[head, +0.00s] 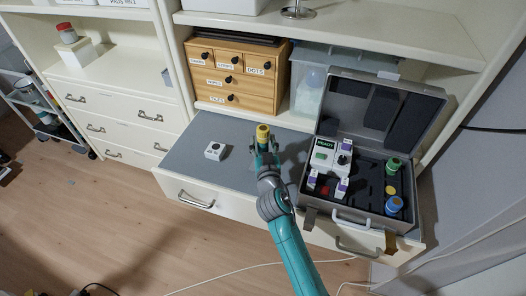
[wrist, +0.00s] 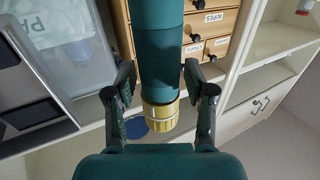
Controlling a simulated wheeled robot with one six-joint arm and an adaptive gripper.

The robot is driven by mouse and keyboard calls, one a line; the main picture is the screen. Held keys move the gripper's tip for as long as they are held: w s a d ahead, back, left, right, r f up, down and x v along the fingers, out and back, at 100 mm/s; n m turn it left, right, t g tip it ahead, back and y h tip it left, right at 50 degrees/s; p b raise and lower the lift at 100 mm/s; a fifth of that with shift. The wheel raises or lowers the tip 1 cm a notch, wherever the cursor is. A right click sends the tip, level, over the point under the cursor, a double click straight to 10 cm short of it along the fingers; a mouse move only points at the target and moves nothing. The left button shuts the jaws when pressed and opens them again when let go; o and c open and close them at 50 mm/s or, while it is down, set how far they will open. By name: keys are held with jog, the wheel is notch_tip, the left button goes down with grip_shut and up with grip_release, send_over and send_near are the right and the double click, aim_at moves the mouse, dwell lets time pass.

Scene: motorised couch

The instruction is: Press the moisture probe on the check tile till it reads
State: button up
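My gripper (head: 264,153) is above the grey counter, near its middle. It is shut on a teal cylinder with a yellow collar, which looks like the moisture probe (wrist: 159,50). In the wrist view a finger lies on each side of it. In the head view its yellow end (head: 263,133) points up and my gripper hides most of the rest, including the lower tip. A small white block with a dark round spot (head: 215,150), possibly the check tile, lies on the counter left of my gripper, apart from it. A display reading READY (head: 328,145) shows in the open case.
The open grey case (head: 372,205) stands right of my gripper, holding a meter, small white-and-purple boxes, and green-topped (head: 393,165) and blue-topped (head: 393,205) items. A wooden drawer box (head: 236,88) and clear bin (head: 309,92) stand behind. The counter's left part is clear.

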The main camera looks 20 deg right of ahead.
grip_shut()
notch_tip(320, 180, up, 10)
jog(key=shift+r, duration=0.1)
dwell(0.5)
jog(key=shift+r, duration=2.65)
jog(key=shift+r, duration=0.1)
notch_tip(320, 180, up, 8)
